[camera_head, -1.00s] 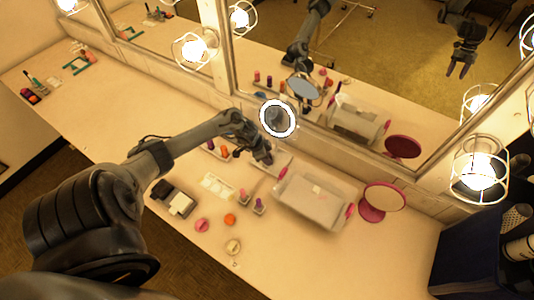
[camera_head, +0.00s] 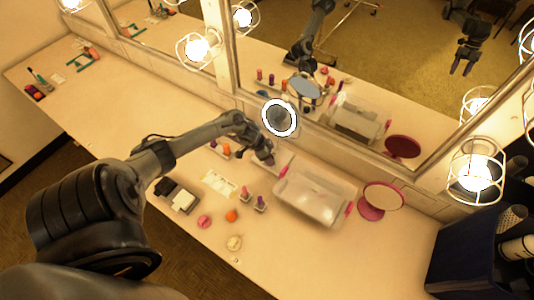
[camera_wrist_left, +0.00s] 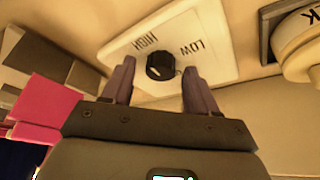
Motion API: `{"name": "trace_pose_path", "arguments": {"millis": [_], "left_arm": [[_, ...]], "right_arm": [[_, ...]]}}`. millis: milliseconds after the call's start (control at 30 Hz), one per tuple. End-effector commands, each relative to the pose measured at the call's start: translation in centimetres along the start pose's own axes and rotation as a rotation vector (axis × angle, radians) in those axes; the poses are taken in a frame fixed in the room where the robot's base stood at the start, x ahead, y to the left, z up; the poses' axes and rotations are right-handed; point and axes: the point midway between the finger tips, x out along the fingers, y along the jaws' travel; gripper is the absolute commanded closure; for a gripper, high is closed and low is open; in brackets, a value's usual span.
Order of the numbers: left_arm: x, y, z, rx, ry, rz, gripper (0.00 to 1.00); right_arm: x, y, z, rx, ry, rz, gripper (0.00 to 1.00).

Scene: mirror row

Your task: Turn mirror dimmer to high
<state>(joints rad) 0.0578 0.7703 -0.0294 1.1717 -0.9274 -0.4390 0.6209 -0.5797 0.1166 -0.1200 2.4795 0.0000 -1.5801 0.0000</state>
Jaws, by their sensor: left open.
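The dimmer is a black round knob (camera_wrist_left: 160,66) on a white plate (camera_wrist_left: 212,28) marked HIGH and LOW, seen in the left wrist view. HIGH lies on the picture's left of the knob and LOW on its right. My left gripper (camera_wrist_left: 157,78) is open, with one fingertip on either side of the knob and gaps between them; contact does not show. In the head view my left gripper (camera_head: 266,157) is at the base of the mirror wall, and the knob is hidden there. My right gripper appears only as a reflection in the mirror (camera_head: 400,75).
A clear box with pink handles (camera_head: 312,195) and a round pink mirror (camera_head: 383,197) stand right of the gripper. A round lit mirror (camera_head: 279,118) is just above it. Small cosmetics stand in front. Caged bulbs (camera_head: 475,172) line the mirror frame.

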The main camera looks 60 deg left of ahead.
Motion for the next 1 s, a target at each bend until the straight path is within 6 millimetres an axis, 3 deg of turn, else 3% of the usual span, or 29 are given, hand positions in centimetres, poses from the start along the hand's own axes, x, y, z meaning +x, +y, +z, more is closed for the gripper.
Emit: {"name": "trace_pose_path", "arguments": {"millis": [167,700,1000], "left_arm": [[-1.5,-0.1,0.0,0.002,0.000,-0.002,0.42],[-9.6,-0.1,0.1,0.001,0.000,-0.001,0.42],[-10.8,0.0,0.0,0.000,0.000,-0.001,0.42]], "right_arm": [[-0.2,0.0,-0.1,0.002,0.000,-0.001,0.43],[-0.8,0.1,-0.2,-0.005,-0.001,0.004,0.43],[-0.8,0.2,-0.2,-0.008,-0.001,0.006,0.43]]}}
